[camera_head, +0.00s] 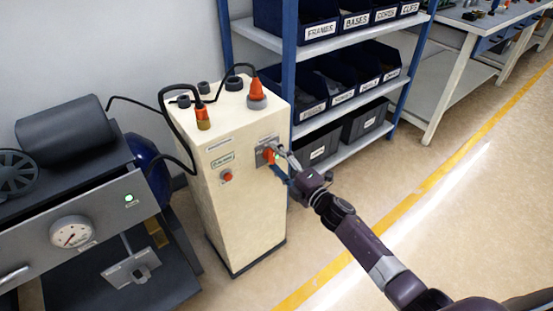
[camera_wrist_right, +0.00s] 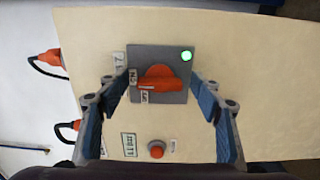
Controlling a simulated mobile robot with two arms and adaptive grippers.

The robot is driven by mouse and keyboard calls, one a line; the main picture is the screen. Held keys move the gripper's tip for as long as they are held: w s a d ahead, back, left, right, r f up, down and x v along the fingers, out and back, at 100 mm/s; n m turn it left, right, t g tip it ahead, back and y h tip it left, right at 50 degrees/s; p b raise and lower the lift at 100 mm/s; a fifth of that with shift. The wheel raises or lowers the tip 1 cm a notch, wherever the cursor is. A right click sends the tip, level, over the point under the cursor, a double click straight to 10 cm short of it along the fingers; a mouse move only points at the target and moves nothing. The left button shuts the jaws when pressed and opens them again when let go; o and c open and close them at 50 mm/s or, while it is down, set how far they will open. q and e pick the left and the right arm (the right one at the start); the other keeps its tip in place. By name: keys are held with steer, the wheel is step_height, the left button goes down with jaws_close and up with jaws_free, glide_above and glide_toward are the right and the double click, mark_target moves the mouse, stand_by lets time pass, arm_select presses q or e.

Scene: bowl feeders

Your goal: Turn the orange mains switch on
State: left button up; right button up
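The orange mains switch (camera_wrist_right: 158,78) is a rotary handle on a grey plate (camera_wrist_right: 176,54). In the wrist view its handle lies crosswise, with its left end by the ON label (camera_wrist_right: 133,76); the OFF label (camera_wrist_right: 150,97) is just below the handle. A green lamp (camera_wrist_right: 187,56) on the plate is lit. The switch also shows in the head view (camera_head: 267,155), partly hidden by my gripper. My right gripper (camera_head: 281,158) is at the plate, its fingers open on either side of the handle with gaps visible. My left gripper is not in view.
The switch is on a cream cabinet (camera_head: 235,220) with a red button (camera_head: 227,176) and orange plugs (camera_head: 257,89) with black cables on top. A shelf with bins (camera_head: 340,80) stands close at the right. A grey machine (camera_head: 80,220) is at the left. The right floor is clear.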

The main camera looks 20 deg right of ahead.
steer(key=v, duration=1.2)
stand_by(0.4)
